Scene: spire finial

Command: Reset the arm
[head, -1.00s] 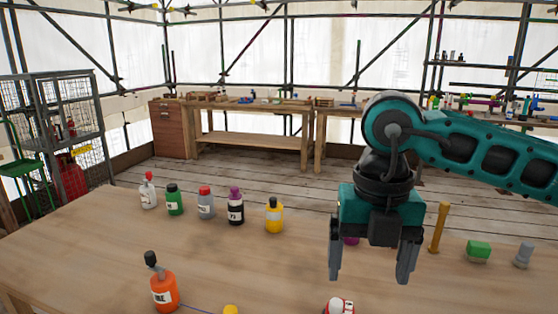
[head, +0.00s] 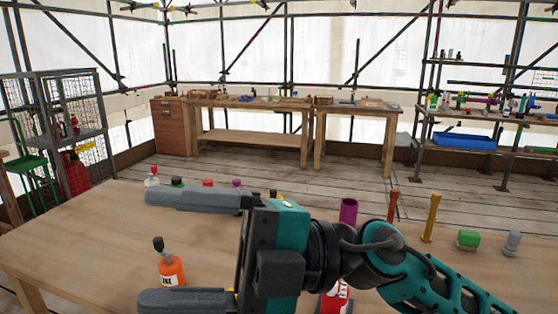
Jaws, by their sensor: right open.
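My right arm comes in from the lower right, and its gripper (head: 190,250) is turned sideways over the table, pointing left. Its two fingers are wide apart. An orange bottle with a dark cap (head: 171,268) shows between the fingers; I see no contact. The left gripper is not in view.
The wooden table (head: 85,235) is bare at the left. Bottle caps, such as a red one (head: 208,182), show behind the upper finger. A purple cylinder (head: 348,211), a yellow post (head: 431,218), a green block (head: 468,239) and a grey piece (head: 512,242) stand at the right.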

